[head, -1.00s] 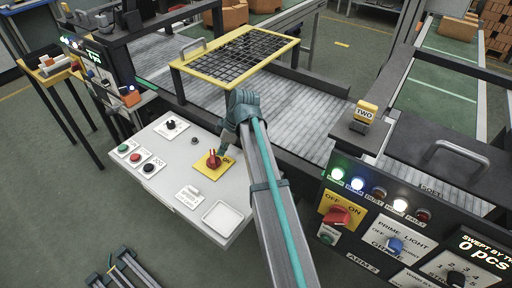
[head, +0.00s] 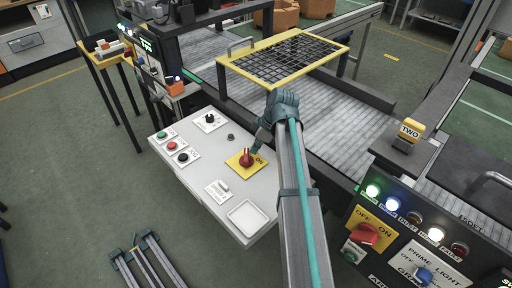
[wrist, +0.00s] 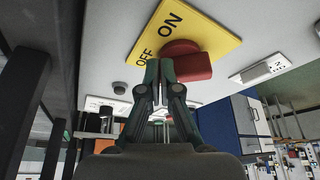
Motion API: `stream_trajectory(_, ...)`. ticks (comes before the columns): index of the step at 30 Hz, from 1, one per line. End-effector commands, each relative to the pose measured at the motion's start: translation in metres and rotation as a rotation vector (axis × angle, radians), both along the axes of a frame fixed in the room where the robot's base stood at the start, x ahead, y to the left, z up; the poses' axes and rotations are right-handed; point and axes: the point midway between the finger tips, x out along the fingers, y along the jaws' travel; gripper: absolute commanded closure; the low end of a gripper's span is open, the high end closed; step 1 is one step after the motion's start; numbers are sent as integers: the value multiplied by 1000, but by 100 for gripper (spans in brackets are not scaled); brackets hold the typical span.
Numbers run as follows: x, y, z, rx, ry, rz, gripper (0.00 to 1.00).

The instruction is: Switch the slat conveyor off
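The slat conveyor (head: 345,112) runs behind the white control panel (head: 205,186). A red rotary knob (head: 246,158) sits on a yellow ON/OFF plate (head: 259,165) on this panel. In the wrist view the red knob (wrist: 192,64) is close up, with the plate (wrist: 205,25) reading ON and OFF. My gripper (wrist: 160,72) has its two fingertips nearly together, right beside the knob and partly in front of it. I cannot tell whether they touch it. In the head view my gripper (head: 258,146) is at the knob, its tips partly hidden. The knob's exact setting is unclear.
Green, red and black buttons (head: 171,146) and a white tray (head: 248,217) are on the same panel. A yellow-framed grid (head: 290,58) stands over the conveyor. At right, a dark console (head: 400,250) has lit lamps and another red knob (head: 367,234) on an OFF/ON plate.

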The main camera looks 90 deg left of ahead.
Motion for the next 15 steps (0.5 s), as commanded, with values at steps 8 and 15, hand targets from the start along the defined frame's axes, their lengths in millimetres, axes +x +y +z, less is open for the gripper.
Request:
stream_trajectory(8, 4, 1, 1, 1, 2, -1, 100)
stream_trajectory(15, 39, 5, 1, -1, 1, -10, 100)
